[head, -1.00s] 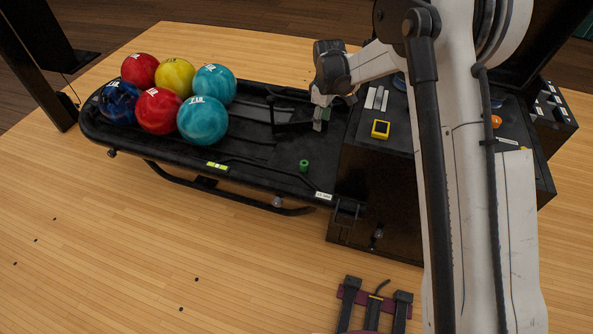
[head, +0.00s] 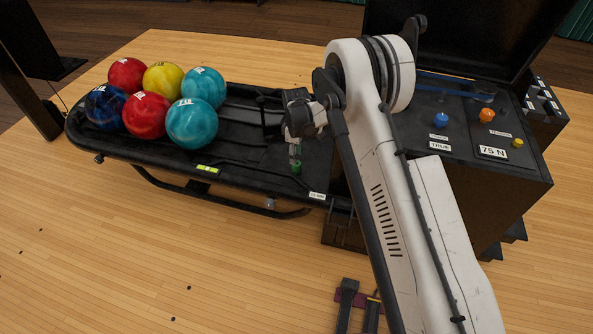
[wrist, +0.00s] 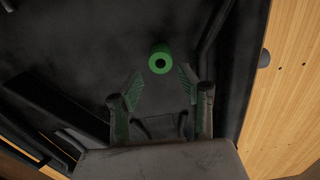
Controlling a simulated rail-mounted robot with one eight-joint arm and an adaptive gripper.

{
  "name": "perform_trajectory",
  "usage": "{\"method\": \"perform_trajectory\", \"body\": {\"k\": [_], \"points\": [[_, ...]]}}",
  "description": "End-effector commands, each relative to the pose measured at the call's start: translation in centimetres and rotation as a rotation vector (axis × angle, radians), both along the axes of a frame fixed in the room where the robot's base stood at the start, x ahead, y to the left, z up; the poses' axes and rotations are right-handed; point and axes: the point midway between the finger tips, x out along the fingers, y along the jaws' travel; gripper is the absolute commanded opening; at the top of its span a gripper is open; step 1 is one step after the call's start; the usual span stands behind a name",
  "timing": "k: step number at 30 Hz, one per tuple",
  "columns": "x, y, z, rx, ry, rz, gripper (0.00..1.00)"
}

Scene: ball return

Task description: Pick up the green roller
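The green roller (head: 297,168) stands on the black ball-return tray (head: 230,172) near its right end. My gripper (head: 295,152) is above the roller in the head view, pointing down. In the wrist view my gripper (wrist: 160,80) is open, its two green-padded fingers apart with nothing between them. The head view does not show how far the fingertips are from the roller.
Several bowling balls (head: 146,115) rest on the left part of the tray. A raised black bar (wrist: 50,105) lies left of my gripper in the wrist view. A console with coloured knobs (head: 441,119) stands right. The tray's edge and wooden floor (wrist: 285,100) are to the right in the wrist view.

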Motion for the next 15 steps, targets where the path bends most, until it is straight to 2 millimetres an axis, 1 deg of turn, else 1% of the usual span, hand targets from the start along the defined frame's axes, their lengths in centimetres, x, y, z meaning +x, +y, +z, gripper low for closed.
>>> {"method": "perform_trajectory", "body": {"k": [1, 8, 15], "points": [[0.0, 0.0, -0.7, 0.000, 0.000, 0.000, 0.37], [-0.1, -0.1, -2.0, 0.000, 0.000, 0.000, 0.37], [-0.2, -0.3, -5.4, 0.000, 0.000, 0.000, 0.37]]}}
